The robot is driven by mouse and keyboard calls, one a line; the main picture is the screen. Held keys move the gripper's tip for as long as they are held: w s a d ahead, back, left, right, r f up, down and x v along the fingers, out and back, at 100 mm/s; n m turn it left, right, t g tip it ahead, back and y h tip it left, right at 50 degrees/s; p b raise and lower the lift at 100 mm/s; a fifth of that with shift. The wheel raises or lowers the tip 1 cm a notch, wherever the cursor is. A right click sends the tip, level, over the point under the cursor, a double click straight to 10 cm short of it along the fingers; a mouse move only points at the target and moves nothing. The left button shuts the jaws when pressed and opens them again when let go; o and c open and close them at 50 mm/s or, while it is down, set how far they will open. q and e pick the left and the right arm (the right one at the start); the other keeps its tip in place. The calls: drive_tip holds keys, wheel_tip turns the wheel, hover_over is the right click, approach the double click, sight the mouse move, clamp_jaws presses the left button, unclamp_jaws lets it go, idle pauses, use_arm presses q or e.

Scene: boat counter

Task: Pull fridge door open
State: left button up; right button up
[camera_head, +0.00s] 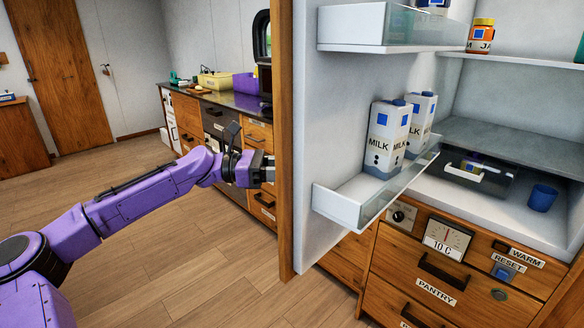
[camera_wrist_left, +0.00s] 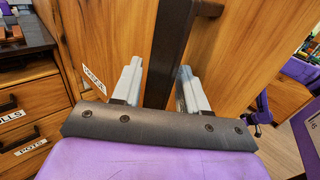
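The fridge door (camera_head: 306,150) stands swung out from the fridge, its white shelved inside facing me and its wooden edge towards the left. The lit fridge interior (camera_head: 520,135) is exposed on the right. My left gripper (camera_head: 268,168) is at the outer side of the door, its tips partly hidden by the door edge. In the left wrist view, the dark vertical door handle (camera_wrist_left: 168,45) runs between the two grey fingers of my left gripper (camera_wrist_left: 159,85). The fingers are apart, with narrow gaps showing beside the handle. My right gripper is not in view.
Milk cartons (camera_head: 388,138) stand in the lower door shelf (camera_head: 340,205). A jam jar (camera_head: 481,36) and a blue cup (camera_head: 543,197) are inside the fridge. Pantry drawers (camera_head: 440,285) lie below. A counter (camera_head: 235,100) runs behind the door; the wooden floor at left is clear.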

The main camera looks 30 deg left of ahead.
use_arm(q)
drive_tip(key=shift+s+a+r, duration=0.15)
drive_tip(key=shift+s+a, duration=0.1)
drive_tip(key=v, duration=1)
drive_tip(key=shift+s+a, duration=0.25)
